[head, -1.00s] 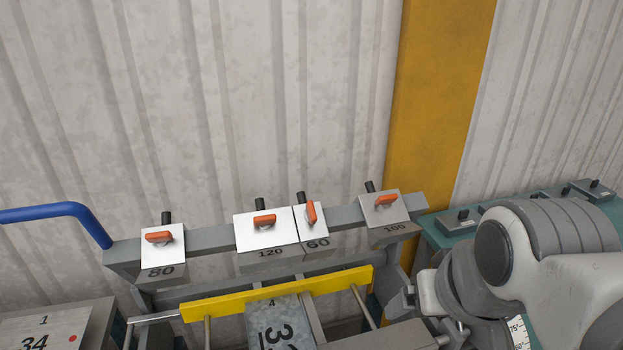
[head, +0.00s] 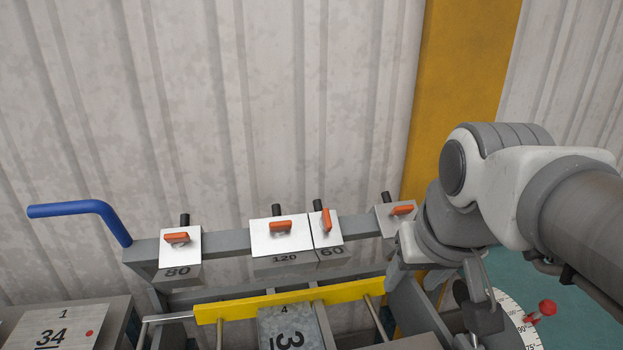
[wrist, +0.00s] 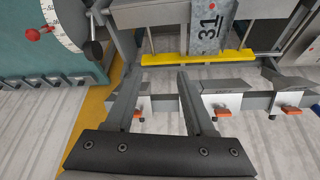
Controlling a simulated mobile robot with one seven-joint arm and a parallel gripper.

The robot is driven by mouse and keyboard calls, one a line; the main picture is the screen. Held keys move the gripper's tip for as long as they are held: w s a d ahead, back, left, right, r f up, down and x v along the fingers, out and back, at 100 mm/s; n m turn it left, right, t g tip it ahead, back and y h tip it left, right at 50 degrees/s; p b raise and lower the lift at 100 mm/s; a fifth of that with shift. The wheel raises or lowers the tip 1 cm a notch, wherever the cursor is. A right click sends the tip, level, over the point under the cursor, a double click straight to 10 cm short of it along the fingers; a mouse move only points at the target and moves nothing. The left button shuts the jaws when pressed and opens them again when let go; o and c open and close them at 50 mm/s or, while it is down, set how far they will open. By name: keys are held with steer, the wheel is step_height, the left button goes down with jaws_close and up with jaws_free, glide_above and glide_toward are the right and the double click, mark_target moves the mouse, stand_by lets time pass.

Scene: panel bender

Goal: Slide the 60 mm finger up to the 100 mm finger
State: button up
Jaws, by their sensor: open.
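The 60 mm finger (head: 331,251) hangs on the grey rail (head: 225,241), touching the 120 finger on its left. Its orange lever (head: 326,220) stands nearly upright. The 100 mm finger (head: 385,219) is further right, with a gap of bare rail between them. Its lever (head: 402,210) lies crosswise, and my gripper hides its lower part and label. My gripper (wrist: 157,75) is open and empty near the rail. In the wrist view, the 100 mm finger's lever (wrist: 137,114) shows between the jaws, and the right jaw largely hides the 60 mm finger.
The 120 finger (head: 266,243) and the 80 finger (head: 176,272) sit left on the rail. A yellow bar (head: 250,306) runs below it. A blue handle (head: 80,209) rises at the left end. A round scale with a red knob (head: 547,308) is at right.

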steer(key=w+r+g, duration=0.1)
steer(key=w+r, duration=0.2)
steer(key=w, duration=0.4)
steer(key=n+y+b, duration=0.2)
steer(key=n+y, duration=0.1)
glide_toward(319, 204)
steer(key=b+x, duration=0.1)
steer(key=x, duration=0.8)
steer(key=shift+f, duration=0.15)
steer(key=shift+c, duration=0.2)
jaws_close()
stand_by(0.4)
